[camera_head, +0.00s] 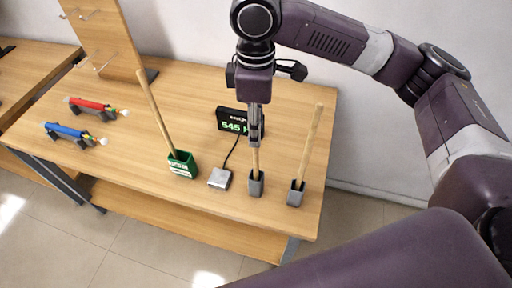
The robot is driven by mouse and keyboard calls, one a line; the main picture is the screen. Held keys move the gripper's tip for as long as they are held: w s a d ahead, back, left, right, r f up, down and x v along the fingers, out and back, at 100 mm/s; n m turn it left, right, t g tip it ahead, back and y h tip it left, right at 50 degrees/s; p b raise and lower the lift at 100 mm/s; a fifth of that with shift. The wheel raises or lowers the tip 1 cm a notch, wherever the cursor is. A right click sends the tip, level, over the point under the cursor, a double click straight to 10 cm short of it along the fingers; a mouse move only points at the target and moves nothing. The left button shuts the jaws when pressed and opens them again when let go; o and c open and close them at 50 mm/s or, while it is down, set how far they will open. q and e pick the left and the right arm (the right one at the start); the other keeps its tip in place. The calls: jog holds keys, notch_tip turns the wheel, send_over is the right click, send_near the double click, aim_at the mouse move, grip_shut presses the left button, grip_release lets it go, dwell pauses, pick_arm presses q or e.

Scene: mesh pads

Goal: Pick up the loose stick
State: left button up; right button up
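Three light wooden sticks stand on the table. One long stick (155,112) leans left in a green box (182,164). A middle stick (255,157) stands nearly upright in a small grey holder (256,184). A right stick (310,143) tilts slightly right in another grey holder (296,194). My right gripper (256,138) points down at the middle stick, and its fingers look narrow and close together there. The upper part of that stick is hidden by the gripper. I cannot tell whether the fingers grip it. My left gripper is not in view.
A black display (232,121) with green digits stands behind a cabled silver pad (220,178). Red (90,104) and blue (65,131) tube-like objects lie on the left of the wooden table (130,165). A wooden hook board (104,40) rises at the back left.

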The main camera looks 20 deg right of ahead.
grip_shut()
jog(key=shift+r, duration=0.15)
